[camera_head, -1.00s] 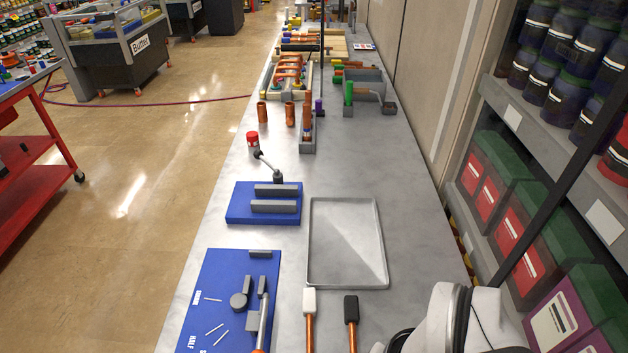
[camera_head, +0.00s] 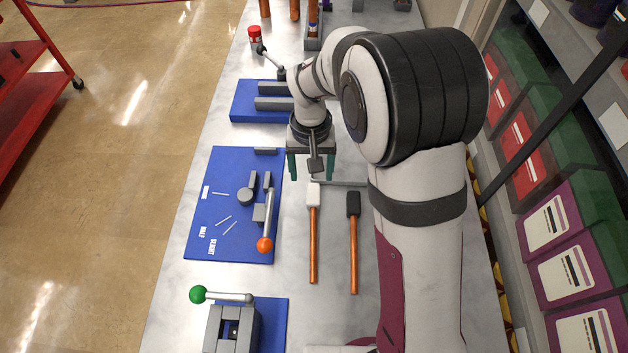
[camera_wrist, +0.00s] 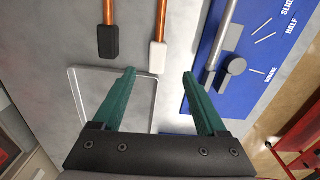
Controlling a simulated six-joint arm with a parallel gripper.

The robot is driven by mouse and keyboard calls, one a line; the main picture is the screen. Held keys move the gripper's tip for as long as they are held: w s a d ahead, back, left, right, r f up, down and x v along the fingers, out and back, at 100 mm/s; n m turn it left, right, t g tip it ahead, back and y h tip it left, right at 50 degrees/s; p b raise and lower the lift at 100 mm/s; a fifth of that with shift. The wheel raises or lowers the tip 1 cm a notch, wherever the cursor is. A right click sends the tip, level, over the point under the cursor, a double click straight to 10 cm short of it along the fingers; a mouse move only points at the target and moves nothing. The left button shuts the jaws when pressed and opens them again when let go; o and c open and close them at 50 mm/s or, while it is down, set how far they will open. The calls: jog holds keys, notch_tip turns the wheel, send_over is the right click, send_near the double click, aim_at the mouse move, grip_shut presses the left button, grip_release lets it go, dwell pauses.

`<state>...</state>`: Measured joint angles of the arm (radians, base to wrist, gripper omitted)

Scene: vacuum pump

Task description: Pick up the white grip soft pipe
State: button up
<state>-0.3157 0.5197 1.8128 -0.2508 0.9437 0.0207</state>
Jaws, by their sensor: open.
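The white grip soft pipe, a copper-coloured rod (camera_head: 314,245) with a white block grip (camera_head: 313,195) at its far end, lies on the grey table. In the wrist view its white grip (camera_wrist: 157,57) shows at top middle. My gripper (camera_head: 310,168) is open and empty, with green fingers pointing down, just beyond the white grip in the head view. In the wrist view the grip lies just ahead of the gap between the fingertips (camera_wrist: 159,74). The exact height of the fingers above the table cannot be told.
A similar pipe with a black grip (camera_head: 353,205) lies parallel to the right. A blue board (camera_head: 210,230) with an orange-knobbed lever lies left. A shallow metal tray (camera_wrist: 82,98) sits under the gripper's side, mostly hidden by my arm in the head view.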

aim_at(313, 198)
jog(key=f, duration=1)
jog(key=shift+s+d+f, duration=0.2)
jog(key=shift+d+f, duration=0.05)
grip_shut()
